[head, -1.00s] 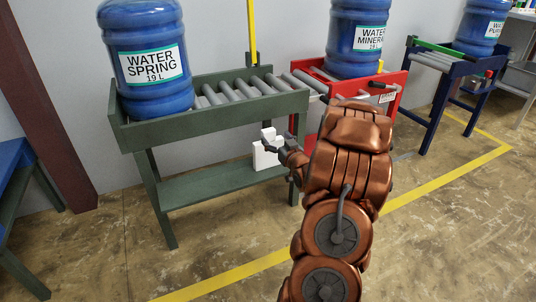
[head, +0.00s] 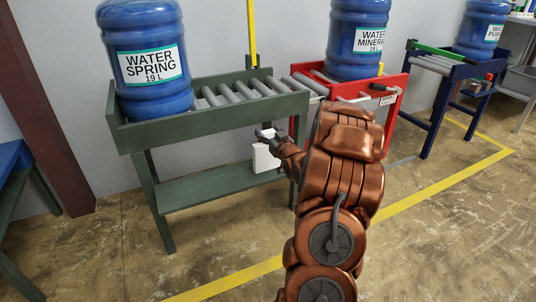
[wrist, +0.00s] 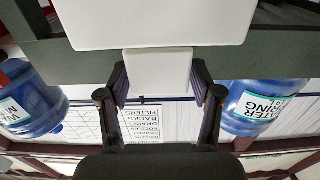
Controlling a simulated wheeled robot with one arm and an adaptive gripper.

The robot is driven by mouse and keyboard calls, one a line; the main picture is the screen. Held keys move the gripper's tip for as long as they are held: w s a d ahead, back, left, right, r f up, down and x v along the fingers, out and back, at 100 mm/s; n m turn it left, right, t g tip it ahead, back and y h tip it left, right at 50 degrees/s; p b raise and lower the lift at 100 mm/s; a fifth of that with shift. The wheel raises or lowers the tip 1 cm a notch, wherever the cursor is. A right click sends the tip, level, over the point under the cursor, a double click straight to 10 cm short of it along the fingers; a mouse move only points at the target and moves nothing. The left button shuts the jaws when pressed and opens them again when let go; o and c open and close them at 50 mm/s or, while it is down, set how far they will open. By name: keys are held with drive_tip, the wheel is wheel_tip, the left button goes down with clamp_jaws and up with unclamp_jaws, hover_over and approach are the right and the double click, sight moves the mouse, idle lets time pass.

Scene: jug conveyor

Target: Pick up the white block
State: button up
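The white block (head: 265,158) is at the near side of the green stand, above its lower shelf in the head view. It has a wide body and a narrower top part. In the wrist view the wide body (wrist: 155,22) fills the top, and the narrow part (wrist: 158,73) lies between my fingers. My gripper (wrist: 158,80) has one finger on each side of that part, with no clear gap showing. My gripper (head: 270,134) in the head view covers part of the block's top. I cannot tell whether the block touches the shelf.
The green roller stand (head: 215,130) holds a blue water jug (head: 150,100) above its lower shelf (head: 215,187). A red stand (head: 345,90) with another jug (head: 357,40) is to the right, and a dark blue stand (head: 445,65) is beyond. The floor in front is free.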

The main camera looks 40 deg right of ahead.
clamp_jaws()
idle(0.3)
idle(0.3)
